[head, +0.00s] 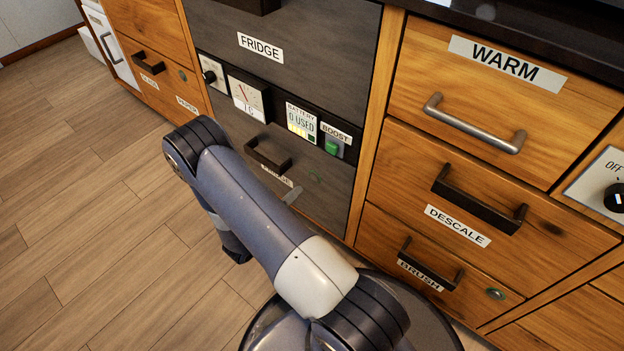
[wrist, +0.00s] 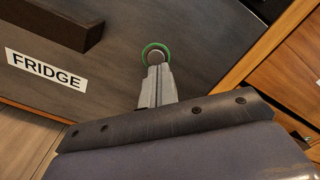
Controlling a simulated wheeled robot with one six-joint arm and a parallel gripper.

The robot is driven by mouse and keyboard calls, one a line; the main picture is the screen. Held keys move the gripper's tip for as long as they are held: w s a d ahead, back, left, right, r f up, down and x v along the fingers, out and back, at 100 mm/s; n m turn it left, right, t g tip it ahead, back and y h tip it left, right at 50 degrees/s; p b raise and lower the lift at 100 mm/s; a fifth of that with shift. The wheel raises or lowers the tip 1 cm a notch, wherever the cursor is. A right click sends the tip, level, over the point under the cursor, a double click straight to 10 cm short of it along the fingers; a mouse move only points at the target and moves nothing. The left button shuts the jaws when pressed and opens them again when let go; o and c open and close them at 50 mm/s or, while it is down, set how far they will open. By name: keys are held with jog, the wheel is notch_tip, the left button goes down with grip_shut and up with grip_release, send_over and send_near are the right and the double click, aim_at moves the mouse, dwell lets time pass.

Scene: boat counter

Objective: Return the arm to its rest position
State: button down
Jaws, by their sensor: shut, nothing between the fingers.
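My arm reaches forward over the floor from the bottom of the head view, bent at the elbow. My gripper (wrist: 156,72) is shut and empty in the wrist view. In that view its fingertips overlap the lower edge of a round grey button with a green ring (wrist: 155,48) on the dark drawer front; I cannot tell whether they touch it. The rest of the gripper is hidden behind my arm.
The floor at left is clear.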

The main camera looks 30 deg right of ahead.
aim_at(314, 175)
jog(key=shift+d, duration=0.1)
jog(key=shift+x, duration=2.55)
